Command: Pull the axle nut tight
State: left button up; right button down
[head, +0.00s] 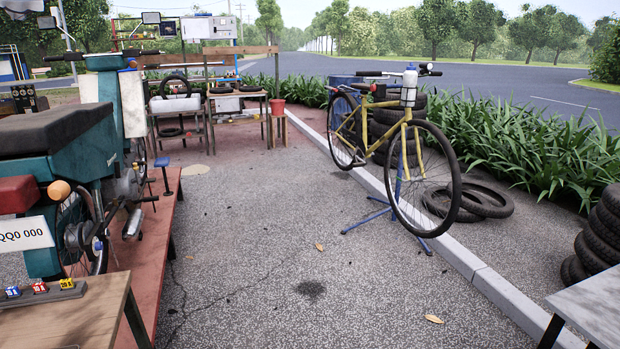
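A teal moped (62,165) stands at the left on a low red platform (168,215), its rear toward me. Its rear wheel (75,235) is partly hidden by the teal bodywork. A small pale blue and white piece (97,244) shows at the wheel's hub; I cannot tell whether it is the axle nut. A yellow bicycle (405,135) is held on a blue stand (385,212) at the right, with its wheels off the ground. No axle nut can be made out on it at this size. Neither of my grippers is in view.
A wooden table (85,318) at the lower left bears a dark tray (45,297) with small coloured boxes. A grey table (598,305) juts in at the lower right. Tyres (468,200) lie by the kerb (470,258).

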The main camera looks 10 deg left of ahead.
aim_at(113, 252)
jog(key=u, duration=0.05)
jog(key=i, duration=2.55)
jog(key=u, duration=1.4)
jog(key=i, duration=1.2)
jog(key=u, duration=1.55)
jog(key=i, duration=0.3)
jog(key=u, duration=0.15)
